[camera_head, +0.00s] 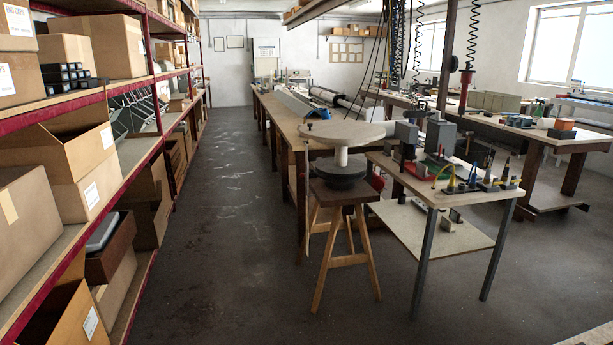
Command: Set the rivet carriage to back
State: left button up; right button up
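I cannot pick out the rivet carriage with certainty in the head view. A small table (437,194) with metal legs stands right of centre. On it is a device with grey box-shaped parts (440,134) on a dark upright, with red and green pieces low down beside it; its details are too small to tell. A holder with several coloured-handled tools (480,183) sits near the table's front right edge. Neither of my grippers is in view.
A wooden stool (345,262) carries a round turntable (342,133) left of the small table. Long workbenches (287,120) run to the back. Shelves with cardboard boxes (70,150) line the left. The aisle floor (225,215) is clear. Another bench (545,135) stands at right.

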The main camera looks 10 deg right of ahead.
aim_at(444, 121)
jog(key=i+z, duration=0.1)
jog(key=i, duration=0.7)
jog(key=i+j, duration=0.15)
jog(key=i, duration=0.6)
jog(key=i+l+z, duration=0.2)
jog(key=z, duration=0.3)
jog(key=i+z, duration=0.75)
jog(key=z, duration=0.2)
jog(key=i+j+z, duration=0.25)
jog(key=z, duration=0.2)
jog(key=i+l+z, duration=0.2)
jog(key=i+z, duration=0.15)
jog(key=i, duration=0.2)
jog(key=i+z, duration=0.4)
jog(key=i, duration=0.2)
jog(key=i+j+z, duration=0.1)
jog(key=i+z, duration=0.25)
jog(key=i, duration=0.2)
jog(key=i+z, duration=0.1)
jog(key=i, duration=1.65)
jog(key=i+z, duration=0.3)
jog(key=i, duration=1.35)
jog(key=i+u, duration=0.1)
jog(key=u, duration=3.95)
